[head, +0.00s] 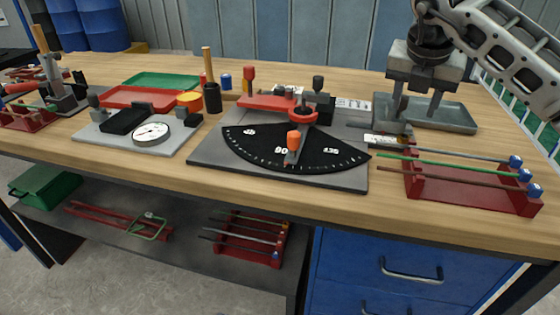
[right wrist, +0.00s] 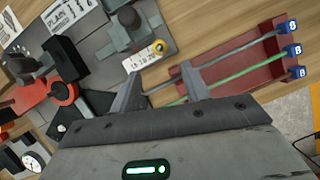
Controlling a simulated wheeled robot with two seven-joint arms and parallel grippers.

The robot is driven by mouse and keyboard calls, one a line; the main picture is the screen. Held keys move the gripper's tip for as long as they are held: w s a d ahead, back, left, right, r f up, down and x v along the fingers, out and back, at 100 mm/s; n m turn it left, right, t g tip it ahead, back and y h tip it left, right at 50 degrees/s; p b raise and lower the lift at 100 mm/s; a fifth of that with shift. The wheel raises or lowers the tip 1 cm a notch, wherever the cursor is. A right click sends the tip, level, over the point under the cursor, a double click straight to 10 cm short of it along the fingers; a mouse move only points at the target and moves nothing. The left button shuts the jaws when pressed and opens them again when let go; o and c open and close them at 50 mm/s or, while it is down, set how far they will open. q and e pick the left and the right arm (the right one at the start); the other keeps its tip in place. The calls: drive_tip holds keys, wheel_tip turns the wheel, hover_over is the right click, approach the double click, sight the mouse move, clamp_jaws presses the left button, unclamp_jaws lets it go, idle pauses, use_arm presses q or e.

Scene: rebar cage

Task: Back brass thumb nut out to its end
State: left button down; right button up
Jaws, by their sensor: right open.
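A small round brass-coloured part, which looks like the brass thumb nut (right wrist: 159,47), shows in the right wrist view at the edge of a grey fixture (right wrist: 128,38), beside a white number label (right wrist: 140,59). I cannot make out its thread or how far out it sits. In the head view I cannot pick the nut out. My right gripper (head: 416,112) points down over the right part of the bench. Its fingers (right wrist: 162,82) are apart with nothing between them, and the nut shows beyond their tips. My left gripper is not in view.
A red rack (head: 471,190) with several blue-tagged rods stands at the right front. A grey tray (head: 455,115) lies behind the gripper. A black angle dial (head: 255,150) on a grey plate is to the left. Bare wood runs along the front edge.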

drive_tip(key=v, duration=0.7)
drive_tip(key=s+a+f+n+y, duration=0.1)
drive_tip(key=a+f+y, duration=0.1)
drive_tip(key=a+f, duration=0.1)
drive_tip(key=s+a+f+n+g+y+p, duration=0.1)
drive_tip(key=a+f+y, duration=0.1)
drive_tip(key=a, duration=0.2)
drive_tip(key=s+a+f+n+g+y, duration=0.1)
drive_tip(key=s+a+f+n+y, duration=0.1)
drive_tip(key=a+f, duration=0.1)
drive_tip(key=shift+a+f, duration=0.35)
drive_tip(key=shift+a, duration=0.45)
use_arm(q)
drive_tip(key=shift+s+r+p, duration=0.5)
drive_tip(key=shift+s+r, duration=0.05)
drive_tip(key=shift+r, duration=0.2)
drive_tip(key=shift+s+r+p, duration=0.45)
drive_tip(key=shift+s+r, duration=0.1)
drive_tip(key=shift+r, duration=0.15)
use_arm(e)
drive_tip(key=s+a+f+n+g+y, duration=0.1)
drive_tip(key=s+a+f+g+y, duration=0.1)
drive_tip(key=s+a+y, duration=0.5)
drive_tip(key=shift+s+a+n+g+y, duration=0.35)
drive_tip(key=shift+s+a+g, duration=0.4)
drive_tip(key=shift+a, duration=0.95)
drive_tip(key=shift+w, duration=0.15)
